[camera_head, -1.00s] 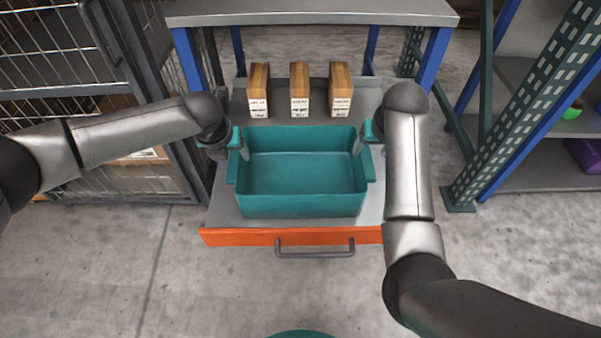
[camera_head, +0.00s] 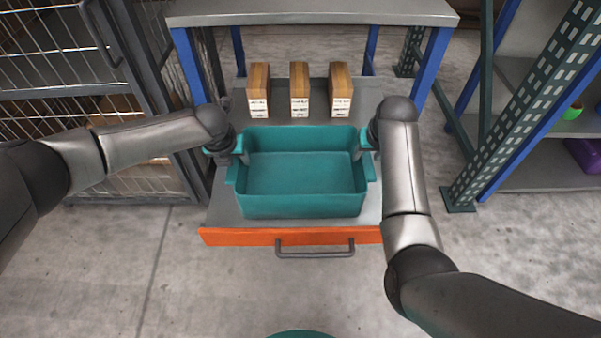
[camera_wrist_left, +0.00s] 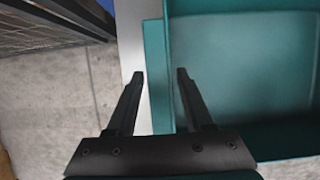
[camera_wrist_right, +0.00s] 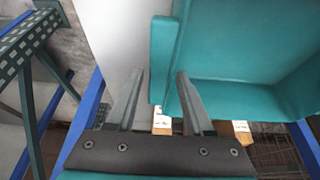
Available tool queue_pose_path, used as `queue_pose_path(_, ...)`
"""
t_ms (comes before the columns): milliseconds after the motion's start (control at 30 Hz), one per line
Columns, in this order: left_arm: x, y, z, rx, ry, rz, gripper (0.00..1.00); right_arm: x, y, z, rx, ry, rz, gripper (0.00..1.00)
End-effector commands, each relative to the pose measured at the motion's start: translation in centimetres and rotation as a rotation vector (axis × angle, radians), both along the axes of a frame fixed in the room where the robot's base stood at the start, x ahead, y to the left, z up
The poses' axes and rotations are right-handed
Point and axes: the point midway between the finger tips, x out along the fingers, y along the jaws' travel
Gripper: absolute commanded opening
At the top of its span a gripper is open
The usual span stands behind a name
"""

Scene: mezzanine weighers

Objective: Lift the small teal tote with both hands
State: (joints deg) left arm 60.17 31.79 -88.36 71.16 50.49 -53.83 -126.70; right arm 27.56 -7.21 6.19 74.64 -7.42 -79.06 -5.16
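The small teal tote (camera_head: 303,206) stands upright and empty on a grey pull-out shelf, with a rim grip on each short side. My left gripper (camera_head: 238,154) is at its left side and my right gripper (camera_head: 366,152) at its right side. In the left wrist view the open fingers (camera_wrist_left: 159,73) lie either side of the teal side grip (camera_wrist_left: 156,60), with gaps visible. In the right wrist view the fingers (camera_wrist_right: 157,74) are also open, either side of the other grip (camera_wrist_right: 163,50). Whether any finger touches the tote cannot be told.
The pull-out shelf has an orange front (camera_head: 220,237) with a dark handle (camera_head: 315,253). Three brown boxes (camera_head: 299,88) stand behind the tote, under a grey tabletop (camera_head: 310,12). A wire cage (camera_head: 50,60) is left, a rack post (camera_head: 520,115) right.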

Motion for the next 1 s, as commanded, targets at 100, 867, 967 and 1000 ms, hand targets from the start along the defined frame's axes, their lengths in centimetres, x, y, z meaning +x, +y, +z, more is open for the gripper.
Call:
queue_pose_path(100, 0.0, 0.02, 0.01, 0.0, 0.0, 0.0, 0.37, 0.0, 0.0, 0.01, 0.0, 0.0, 0.0, 0.37)
queue_pose_path(867, 0.02, 0.09, 0.03, 0.001, 0.0, 0.002, 0.0, -0.02, -0.01, -0.01, 0.0, 0.001, 0.0, 0.0)
queue_pose_path(967, 0.02, 0.1, 0.03, 0.001, 0.0, 0.002, 0.0, -0.02, -0.01, -0.01, 0.0, 0.001, 0.0, 0.0)
queue_pose_path(1000, 0.02, 0.1, 0.03, 0.001, 0.0, 0.002, 0.0, -0.02, -0.01, -0.01, 0.0, 0.001, 0.0, 0.0)
